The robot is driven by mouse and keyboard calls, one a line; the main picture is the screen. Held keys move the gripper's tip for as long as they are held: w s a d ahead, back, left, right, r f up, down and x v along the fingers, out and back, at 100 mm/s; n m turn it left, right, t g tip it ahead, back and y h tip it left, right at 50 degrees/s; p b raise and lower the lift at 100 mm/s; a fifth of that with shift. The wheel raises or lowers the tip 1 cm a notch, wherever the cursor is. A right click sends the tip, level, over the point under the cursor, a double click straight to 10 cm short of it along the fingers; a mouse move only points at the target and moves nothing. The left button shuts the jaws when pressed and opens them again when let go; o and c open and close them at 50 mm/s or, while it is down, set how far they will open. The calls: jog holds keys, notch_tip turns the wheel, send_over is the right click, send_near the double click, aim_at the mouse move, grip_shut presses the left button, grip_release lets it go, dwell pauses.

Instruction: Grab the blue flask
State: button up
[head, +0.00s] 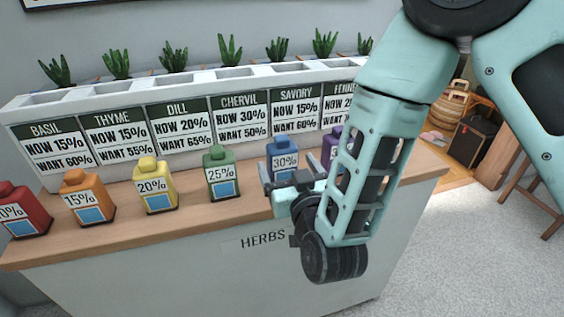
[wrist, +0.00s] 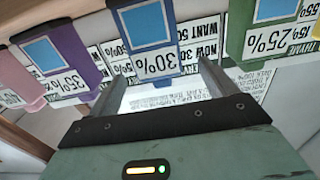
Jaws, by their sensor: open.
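The blue flask (head: 284,155) stands upright on the wooden counter top, with a white "30%" label. My gripper (head: 291,176) is open at its near side, with its fingers pointing toward it and partly covering its lower part. In the wrist view the blue flask (wrist: 146,28) is just beyond the open fingertips (wrist: 164,72), roughly in line with the gap between them and a little left of its middle. Nothing is held. I cannot tell whether the fingertips reach its sides.
A green flask (head: 222,172) stands to the left, with yellow (head: 155,185), orange (head: 86,197) and red (head: 22,210) flasks beyond. A purple flask (head: 331,147) stands close on the right, partly behind my arm. Behind is a white planter (head: 100,90) with price signs.

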aim_at(285, 156)
jog(key=x, duration=0.2)
jog(key=r+p+x, duration=0.1)
jog(key=x, duration=0.1)
jog(key=shift+w+d, duration=0.1)
jog(key=shift+w, duration=0.25)
jog(key=shift+w+f, duration=0.1)
jog(key=shift+w, duration=0.4)
jog(key=c, duration=1.2)
